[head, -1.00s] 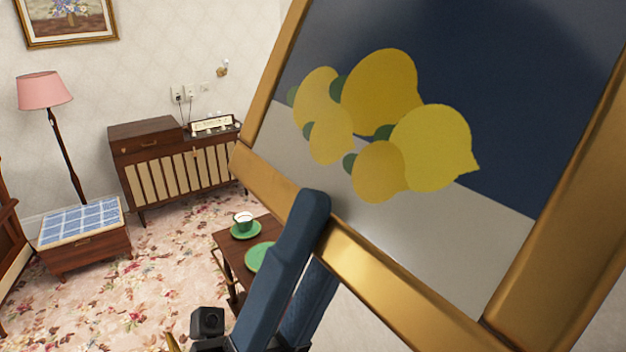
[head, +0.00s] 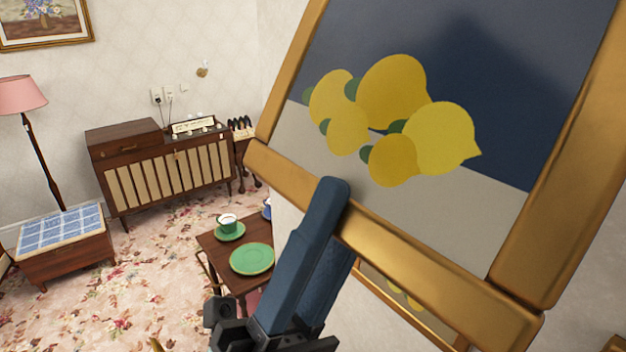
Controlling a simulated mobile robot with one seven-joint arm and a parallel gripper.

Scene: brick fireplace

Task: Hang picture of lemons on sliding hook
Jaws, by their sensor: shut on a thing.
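The picture of lemons (head: 530,140) is large and close on the right side of the head view. It has a thick gold frame, a dark blue and grey ground and several yellow lemons. It is tilted, with its lower edge sloping down to the right, and its top is cut off. My gripper (head: 335,222) is shut on the lower frame bar, left of its middle. One blue finger lies across the front; the other is partly hidden behind.
A small table (head: 222,262) with a green plate (head: 252,259) and a cup (head: 227,222) stands left of my gripper. Behind are a wooden cabinet (head: 165,180), a pink lamp (head: 22,95) and a blue-topped stool (head: 62,230). A second gold frame (head: 430,326) shows below the picture.

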